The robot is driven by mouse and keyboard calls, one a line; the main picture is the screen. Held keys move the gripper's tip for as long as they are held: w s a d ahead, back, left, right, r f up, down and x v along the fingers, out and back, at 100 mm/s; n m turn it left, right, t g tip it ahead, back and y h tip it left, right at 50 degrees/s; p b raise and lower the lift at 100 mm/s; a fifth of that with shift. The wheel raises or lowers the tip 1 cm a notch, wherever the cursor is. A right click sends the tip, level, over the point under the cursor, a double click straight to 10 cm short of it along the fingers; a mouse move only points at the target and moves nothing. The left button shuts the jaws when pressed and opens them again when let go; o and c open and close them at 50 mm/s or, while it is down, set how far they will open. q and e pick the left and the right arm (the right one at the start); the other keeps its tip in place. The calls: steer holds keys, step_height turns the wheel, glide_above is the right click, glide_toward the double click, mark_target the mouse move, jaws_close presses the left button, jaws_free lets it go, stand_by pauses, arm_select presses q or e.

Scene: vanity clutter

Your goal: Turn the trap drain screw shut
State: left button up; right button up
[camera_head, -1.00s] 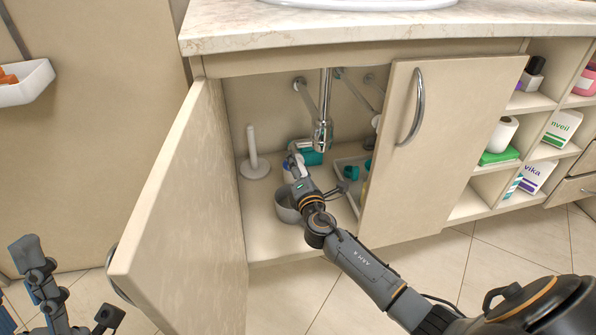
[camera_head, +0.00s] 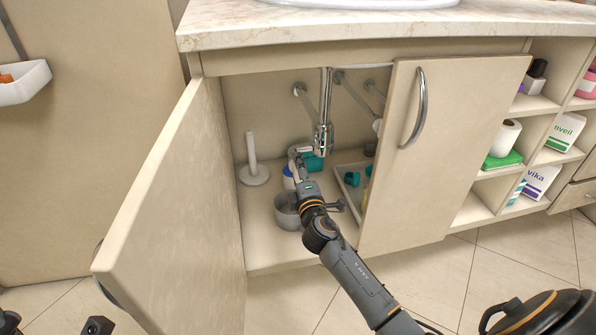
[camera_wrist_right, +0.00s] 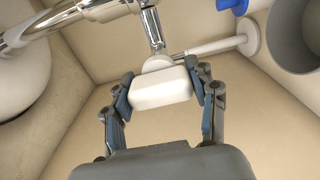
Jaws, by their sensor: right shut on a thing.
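The chrome trap (camera_head: 323,138) hangs under the basin inside the open cabinet; its pipe also shows in the right wrist view (camera_wrist_right: 151,27). In that view my right gripper (camera_wrist_right: 167,92) is shut on a white, rounded block-shaped grip (camera_wrist_right: 166,88), one finger on each side. A round white part sits behind the grip, at the end of the chrome; I take this to be the drain screw. Its thread and how far it is turned are hidden. In the head view my right gripper (camera_head: 298,160) is small beside the trap. Only dark pieces of my left arm show at the bottom left.
A grey pot (camera_head: 287,214) stands below my right gripper. A white upright holder (camera_head: 253,160) is to its left, a teal item (camera_head: 314,162) behind, and a tray (camera_head: 343,177) to the right. The left door (camera_head: 170,215) stands open; the right door (camera_head: 440,150) flanks my arm.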

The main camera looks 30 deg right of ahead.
stand_by(0.3)
steer(key=o, duration=1.2)
steer(key=shift+c, duration=0.2)
steer(key=v, duration=1.2)
